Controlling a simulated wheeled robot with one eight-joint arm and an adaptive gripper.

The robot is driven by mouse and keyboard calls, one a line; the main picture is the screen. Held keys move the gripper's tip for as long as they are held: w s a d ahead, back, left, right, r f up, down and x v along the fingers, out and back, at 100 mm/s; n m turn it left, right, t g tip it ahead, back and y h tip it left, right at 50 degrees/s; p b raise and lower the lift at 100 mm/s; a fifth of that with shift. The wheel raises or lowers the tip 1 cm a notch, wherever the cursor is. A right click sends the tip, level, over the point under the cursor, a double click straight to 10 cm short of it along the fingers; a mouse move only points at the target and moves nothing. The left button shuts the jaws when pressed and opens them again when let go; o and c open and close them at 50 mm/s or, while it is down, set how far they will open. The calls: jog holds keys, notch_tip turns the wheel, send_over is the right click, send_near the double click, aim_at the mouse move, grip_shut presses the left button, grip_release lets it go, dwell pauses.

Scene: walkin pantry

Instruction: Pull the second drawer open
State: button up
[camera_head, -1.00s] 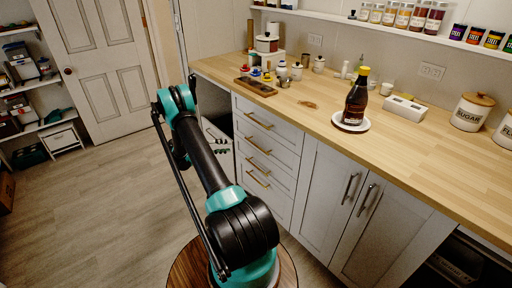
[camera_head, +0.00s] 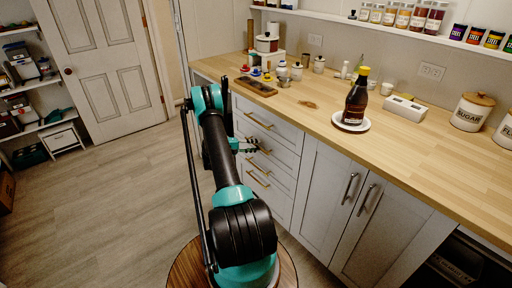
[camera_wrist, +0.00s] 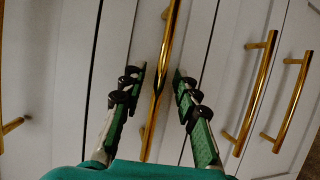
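The second drawer (camera_head: 280,153) is in the drawer stack under the counter and looks shut. Its gold bar handle (camera_wrist: 168,45) runs up the middle of the wrist view. My gripper (camera_head: 254,145) is in front of this drawer in the head view and partly covers its handle. In the wrist view my gripper (camera_wrist: 157,78) is open, with one green and black finger on each side of the handle. The bar passes between the fingertips in the picture. I see gaps on both sides and cannot tell how deep the fingers reach.
The top drawer's handle (camera_head: 259,121) is just above my gripper. Other gold handles (camera_wrist: 258,85) show at the right of the wrist view. Cabinet doors (camera_head: 325,195) stand right of the drawers. The floor (camera_head: 110,200) at left is clear.

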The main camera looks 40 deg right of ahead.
jog(key=shift+s+d, duration=0.1)
jog(key=shift+d, duration=0.2)
jog(key=shift+c, duration=0.6)
grip_shut()
